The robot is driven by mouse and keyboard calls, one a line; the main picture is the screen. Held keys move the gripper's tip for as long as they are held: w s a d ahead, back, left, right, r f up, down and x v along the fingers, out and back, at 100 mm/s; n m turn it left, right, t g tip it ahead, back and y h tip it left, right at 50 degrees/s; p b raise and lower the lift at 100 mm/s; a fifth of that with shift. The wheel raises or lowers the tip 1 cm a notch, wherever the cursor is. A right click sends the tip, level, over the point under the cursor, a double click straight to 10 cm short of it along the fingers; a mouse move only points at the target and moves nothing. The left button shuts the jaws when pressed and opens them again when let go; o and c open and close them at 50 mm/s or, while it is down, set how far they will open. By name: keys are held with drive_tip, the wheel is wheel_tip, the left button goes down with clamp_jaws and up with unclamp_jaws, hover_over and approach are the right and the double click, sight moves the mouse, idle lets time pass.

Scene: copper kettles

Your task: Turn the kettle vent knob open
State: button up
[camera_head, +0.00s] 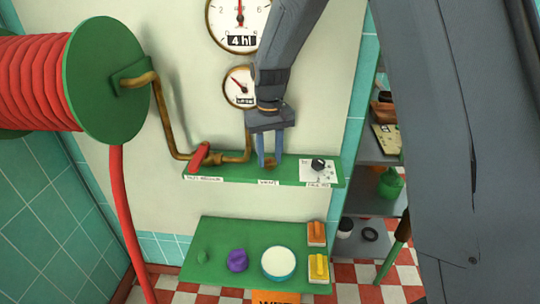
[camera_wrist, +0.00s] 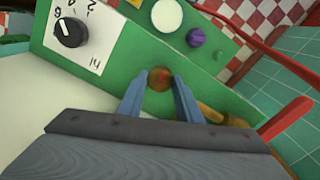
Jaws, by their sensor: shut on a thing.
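The vent knob (camera_wrist: 160,78) is a small round brown knob on the green panel (camera_wrist: 120,42). In the head view the vent knob (camera_head: 268,167) shows only in part, above a small label that seems to read "VENT". My gripper (camera_wrist: 160,82) has its two blue-grey fingers on either side of the knob, shut on it. In the head view my gripper (camera_head: 269,160) reaches down to the panel from above. How far the knob is turned cannot be told.
A red lever (camera_head: 200,156) on a brass pipe is left of the knob. A black dial (camera_head: 318,164) on a white plate is to its right. Two gauges (camera_head: 240,86) hang above. A lower green shelf (camera_head: 220,238) holds a purple item, a white round tub and sponge-like blocks.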

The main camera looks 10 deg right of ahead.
drive_tip(key=n, duration=0.5)
drive_tip(key=shift+r+n, duration=0.1)
drive_tip(key=shift+n, duration=2.4)
drive_tip(key=shift+w, duration=0.1)
drive_tip(key=o, duration=1)
drive_tip(key=shift+o, duration=0.2)
